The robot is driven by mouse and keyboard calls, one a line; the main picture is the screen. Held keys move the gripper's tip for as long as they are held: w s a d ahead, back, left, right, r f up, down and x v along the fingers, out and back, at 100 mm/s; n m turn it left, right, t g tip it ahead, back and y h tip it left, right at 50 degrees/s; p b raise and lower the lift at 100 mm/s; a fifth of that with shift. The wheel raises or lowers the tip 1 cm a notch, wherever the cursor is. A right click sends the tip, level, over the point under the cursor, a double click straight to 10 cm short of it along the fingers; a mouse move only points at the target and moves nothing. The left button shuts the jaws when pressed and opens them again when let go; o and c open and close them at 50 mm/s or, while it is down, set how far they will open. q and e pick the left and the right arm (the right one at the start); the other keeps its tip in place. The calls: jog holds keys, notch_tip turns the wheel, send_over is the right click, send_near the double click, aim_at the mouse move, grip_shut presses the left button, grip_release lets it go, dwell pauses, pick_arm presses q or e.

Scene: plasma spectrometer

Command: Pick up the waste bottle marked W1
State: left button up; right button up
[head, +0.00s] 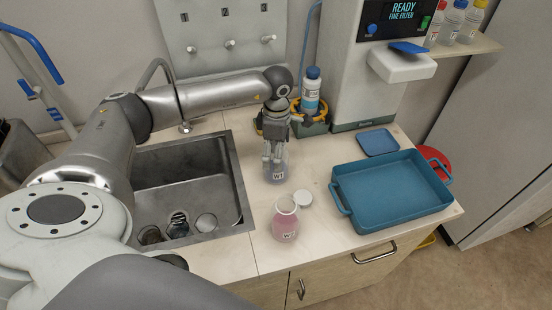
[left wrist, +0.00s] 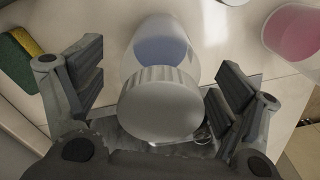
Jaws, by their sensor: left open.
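The waste bottle marked W1 (head: 276,174) stands on the counter to the right of the sink. It is clear with bluish liquid at the bottom. My left gripper (head: 272,156) is over it, pointing down. In the left wrist view the white ribbed cap (left wrist: 160,104) of W1 lies between the open fingers of my left gripper (left wrist: 158,100), with a gap on both sides. The bottle's body and bluish liquid show beyond the cap. My right gripper is not in view.
An open bottle with pink liquid (head: 286,222) stands in front of W1, with a loose white cap (head: 303,198) beside it. A blue tray (head: 388,218) is on the right. The sink (head: 232,190) is on the left. A blue-capped bottle (head: 311,92) stands behind.

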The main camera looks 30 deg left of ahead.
pick_arm(q)
jog(key=shift+f, duration=0.5)
jog(key=c, duration=1.3)
